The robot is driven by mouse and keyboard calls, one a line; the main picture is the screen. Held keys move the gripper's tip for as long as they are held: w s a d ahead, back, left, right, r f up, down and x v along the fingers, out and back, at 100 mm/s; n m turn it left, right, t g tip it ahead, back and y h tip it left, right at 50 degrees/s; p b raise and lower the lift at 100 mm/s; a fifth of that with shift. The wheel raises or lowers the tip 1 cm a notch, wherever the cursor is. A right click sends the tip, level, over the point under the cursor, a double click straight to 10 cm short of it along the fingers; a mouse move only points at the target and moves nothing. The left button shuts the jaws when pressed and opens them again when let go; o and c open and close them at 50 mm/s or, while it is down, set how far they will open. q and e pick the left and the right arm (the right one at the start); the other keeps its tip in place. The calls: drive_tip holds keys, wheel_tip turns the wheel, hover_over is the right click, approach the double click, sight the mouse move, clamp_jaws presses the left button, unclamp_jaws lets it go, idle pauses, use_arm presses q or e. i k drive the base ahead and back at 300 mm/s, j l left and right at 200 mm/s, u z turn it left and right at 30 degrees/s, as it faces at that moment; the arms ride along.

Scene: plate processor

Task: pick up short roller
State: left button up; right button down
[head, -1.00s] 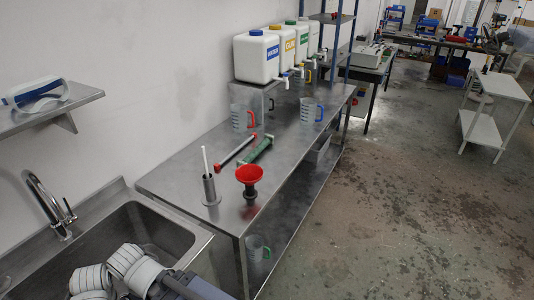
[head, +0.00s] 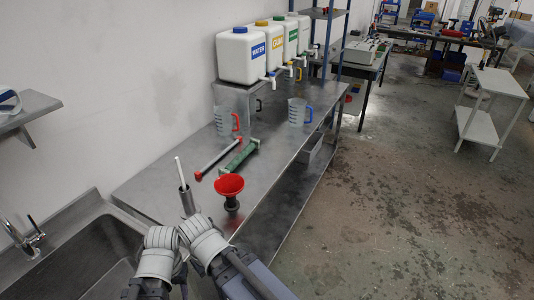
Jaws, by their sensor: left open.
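Two roller-like bars lie side by side on the steel table: a pale one with red ends (head: 218,159) and a green one (head: 239,157) to its right. They look close in length, so I cannot tell for sure which is the short roller. My left gripper (head: 160,287) is at the bottom of the head view, over the sink edge, well short of both bars. It is open and empty; its fingertips are mostly hidden by the wrist and the frame edge.
A red funnel (head: 230,185) on a dark base and a metal cylinder with a white rod (head: 187,200) stand between my arm and the bars. Clear jugs (head: 224,121) stand behind. Labelled white canisters (head: 241,55) line the wall. A sink (head: 80,260) is at lower left.

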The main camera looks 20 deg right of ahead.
sight(255, 144)
drive_tip(key=i+l+z, duration=0.15)
drive_tip(key=l, duration=0.35)
drive_tip(key=i+l+z, duration=0.1)
drive_tip(key=i+l, duration=0.3)
drive_tip(key=i+l+z, duration=0.15)
drive_tip(key=i+l, duration=0.15)
drive_tip(key=l, duration=0.25)
drive_tip(key=i+l, duration=0.35)
drive_tip(key=l, duration=0.15)
drive_tip(key=i+l, duration=0.4)
drive_tip(key=l, duration=0.15)
